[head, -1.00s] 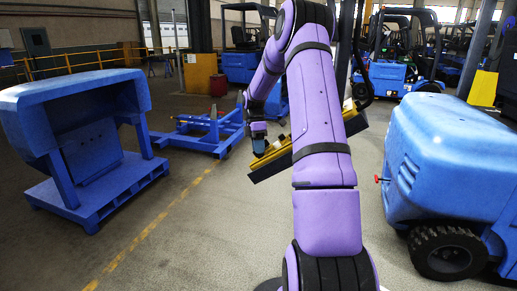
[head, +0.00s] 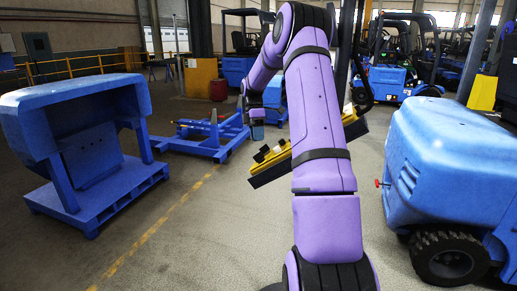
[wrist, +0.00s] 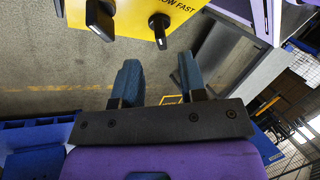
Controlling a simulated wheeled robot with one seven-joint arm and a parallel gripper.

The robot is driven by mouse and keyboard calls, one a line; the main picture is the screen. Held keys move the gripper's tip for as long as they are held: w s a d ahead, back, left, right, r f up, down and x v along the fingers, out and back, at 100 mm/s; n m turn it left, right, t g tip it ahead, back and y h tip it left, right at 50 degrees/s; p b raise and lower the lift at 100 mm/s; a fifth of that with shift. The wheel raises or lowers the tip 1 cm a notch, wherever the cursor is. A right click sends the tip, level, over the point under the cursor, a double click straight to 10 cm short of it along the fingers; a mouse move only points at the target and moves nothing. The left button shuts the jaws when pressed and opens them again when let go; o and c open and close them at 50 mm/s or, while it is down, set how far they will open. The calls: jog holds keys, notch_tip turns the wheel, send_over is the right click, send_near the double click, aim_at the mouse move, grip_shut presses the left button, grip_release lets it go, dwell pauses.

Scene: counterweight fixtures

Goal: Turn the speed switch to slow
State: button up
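The yellow control panel (wrist: 130,18) crosses the top of the wrist view; in the head view it is a tilted yellow strip (head: 268,163), partly behind my arm. The speed switch (wrist: 159,32) is a black knob beside lettering of which "OW FAST" shows. I cannot tell its setting. Another, larger black knob (wrist: 100,18) sits to its left. My gripper (wrist: 160,70) is open and empty, its two blue-grey fingers apart, below the switch in the wrist view and not touching it. In the head view my gripper (head: 257,132) hangs just above the panel's left end.
A blue pallet-mounted housing (head: 75,110) stands at left and a blue wheeled machine (head: 450,160) at right. A low blue frame (head: 205,140) lies on the floor behind the panel. Open floor lies left of my arm. Forklifts (head: 400,70) stand further back.

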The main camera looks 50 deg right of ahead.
jog(key=v, duration=0.4)
dwell(0.5)
jog(key=s+a+r+m+t+h, duration=0.1)
jog(key=s+a+r+m, duration=0.1)
jog(key=a+r, duration=0.45)
jog(key=s+a+r+m+t+h, duration=0.1)
jog(key=s+a+r, duration=0.2)
jog(key=a, duration=0.6)
jog(key=s+a+r+m+t+h, duration=0.1)
jog(key=s+a+r+m, duration=0.1)
jog(key=a+r, duration=0.45)
jog(key=s+a+f+m+t, duration=0.2)
jog(key=s+a+m+t, duration=0.1)
jog(key=s+a, duration=0.5)
jog(key=s+a+f+m+t, duration=0.2)
jog(key=s+a, duration=0.6)
jog(key=s, duration=0.6)
jog(key=shift+a+m+t, duration=0.3)
jog(key=shift+m+t, duration=0.4)
